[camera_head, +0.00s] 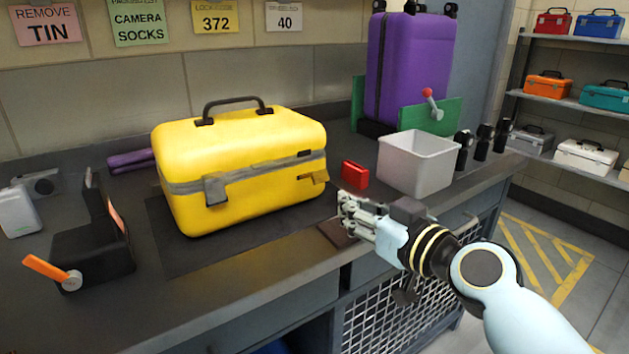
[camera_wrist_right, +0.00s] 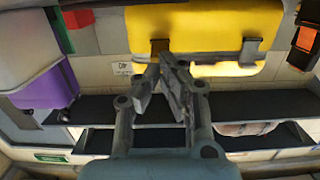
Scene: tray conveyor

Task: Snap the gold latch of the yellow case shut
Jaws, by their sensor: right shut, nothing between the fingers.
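The yellow case (camera_head: 245,135) stands upright on a dark mat, lid down, handle on top. Its gold latch (camera_head: 314,178) is on the right part of the front face and seems to stick out from it. A grey latch (camera_head: 214,190) is on the left part of the front. My right gripper (camera_head: 348,208) is shut and empty, in front of and slightly right of the gold latch, apart from it. In the right wrist view the case (camera_wrist_right: 200,22) is at the top, and the gold latch (camera_wrist_right: 158,47) shows just beyond the fingertips (camera_wrist_right: 166,68). My left gripper is not in view.
A red box (camera_head: 354,175) and a grey bin (camera_head: 418,162) stand right of the case. A purple suitcase (camera_head: 410,65) is behind the bin. A black holder with an orange lever (camera_head: 48,268) is at the left. The counter's front edge runs below my right gripper.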

